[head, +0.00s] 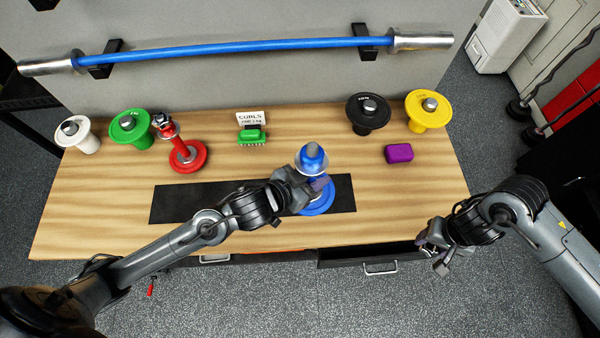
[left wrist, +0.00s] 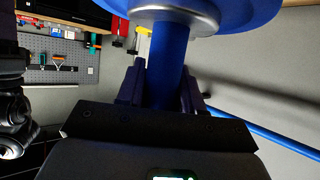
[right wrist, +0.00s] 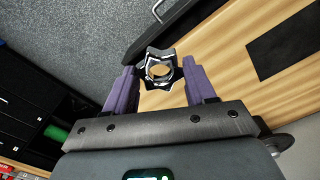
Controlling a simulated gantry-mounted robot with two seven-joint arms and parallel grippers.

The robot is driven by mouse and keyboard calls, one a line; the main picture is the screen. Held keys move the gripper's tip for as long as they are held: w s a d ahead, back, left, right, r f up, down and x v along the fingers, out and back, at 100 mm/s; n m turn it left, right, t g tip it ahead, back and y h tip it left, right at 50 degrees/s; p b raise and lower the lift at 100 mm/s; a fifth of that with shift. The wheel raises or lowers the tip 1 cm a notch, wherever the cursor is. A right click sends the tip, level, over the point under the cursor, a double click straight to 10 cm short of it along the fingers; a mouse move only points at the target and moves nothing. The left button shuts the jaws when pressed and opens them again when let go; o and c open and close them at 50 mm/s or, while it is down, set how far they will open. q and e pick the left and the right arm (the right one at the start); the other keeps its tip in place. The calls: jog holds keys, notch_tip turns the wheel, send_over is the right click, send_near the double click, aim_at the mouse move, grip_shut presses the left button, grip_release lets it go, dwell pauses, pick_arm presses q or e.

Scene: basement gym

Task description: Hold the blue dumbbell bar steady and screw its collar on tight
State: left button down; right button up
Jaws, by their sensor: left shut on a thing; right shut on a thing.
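My right gripper (head: 434,252) is away to the right, over the table's front edge. In the right wrist view it is shut on a silver star-shaped collar (right wrist: 158,52) with an open round hole, held at the fingertips. The collar is apart from the bar.
A red dumbbell (head: 185,157) stands at left. White (head: 77,137), green (head: 130,126), black (head: 367,114) and yellow (head: 428,110) weights line the back. An open drawer (head: 370,256) juts out in front.

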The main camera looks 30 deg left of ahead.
pick_arm(q)
jog(key=d+r+m+g+h, duration=0.1)
jog(key=d+r+m+h, duration=0.2)
jog(key=d, duration=0.3)
jog(key=shift+w+d+r+g, duration=0.2)
jog(key=shift+w+r+g, duration=0.1)
jog(key=shift+r, duration=0.55)
pick_arm(e)
jog(key=w+a+r+n, duration=0.3)
jog(key=a+r+n, duration=0.5)
jog(key=r+n, duration=0.1)
jog(key=w+a+r+n, duration=0.2)
jog(key=a+r+n, duration=0.6)
jog(key=r, duration=0.1)
jog(key=s+a+r+n, duration=0.2)
jog(key=a+r+n, duration=0.3)
jog(key=r+n, duration=0.3)
jog(key=s+a+r+n, duration=0.3)
jog(key=a+r+n, duration=0.3)
jog(key=r+n, duration=0.2)
jog(key=shift+a+r+n, duration=0.2)
jog(key=shift+r+n, duration=0.05)
jog(key=shift+n, duration=0.05)
